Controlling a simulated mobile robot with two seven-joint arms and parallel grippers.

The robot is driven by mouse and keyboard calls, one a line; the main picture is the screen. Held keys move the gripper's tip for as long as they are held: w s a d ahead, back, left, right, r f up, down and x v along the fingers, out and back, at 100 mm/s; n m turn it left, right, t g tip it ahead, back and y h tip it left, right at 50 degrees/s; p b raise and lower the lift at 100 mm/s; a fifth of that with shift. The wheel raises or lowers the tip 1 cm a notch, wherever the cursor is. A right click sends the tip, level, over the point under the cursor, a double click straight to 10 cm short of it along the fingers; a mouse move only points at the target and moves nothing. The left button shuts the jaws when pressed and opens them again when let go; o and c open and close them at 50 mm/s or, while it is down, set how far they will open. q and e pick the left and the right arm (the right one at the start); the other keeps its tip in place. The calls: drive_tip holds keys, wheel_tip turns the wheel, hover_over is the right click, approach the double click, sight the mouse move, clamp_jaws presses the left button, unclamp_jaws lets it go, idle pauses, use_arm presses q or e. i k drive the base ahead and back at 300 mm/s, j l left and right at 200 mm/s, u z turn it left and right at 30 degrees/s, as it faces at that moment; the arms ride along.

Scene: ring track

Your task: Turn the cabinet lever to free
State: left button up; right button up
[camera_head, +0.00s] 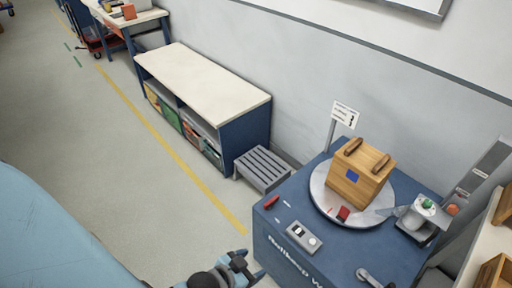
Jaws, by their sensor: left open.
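The blue cabinet (285,238) stands at the lower right with a round grey turntable (321,201) on top. A small red lever (272,201) lies near the cabinet's left top edge, with small pale marks beside it; I cannot read them. A grey handle (370,277) shows at the cabinet's lower right part; I cannot tell its role. My left gripper (243,264) is open at the bottom of the view, left of the cabinet's front face. It is apart from the red lever. My right gripper is not in view.
A wooden box (361,172) with a blue patch sits on the turntable, beside a small red piece (343,213). A grey switch panel (304,236) is on the cabinet top. A grey fixture (419,216) stands right. A slatted stool (263,168) is behind; floor at left is clear.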

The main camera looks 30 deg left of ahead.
sight(267, 206)
drive_tip(key=u, duration=0.85)
drive_tip(key=i+l+u, duration=0.15)
drive_tip(key=u, duration=0.15)
drive_tip(key=i+l+u, duration=0.25)
drive_tip(key=i+j, duration=0.05)
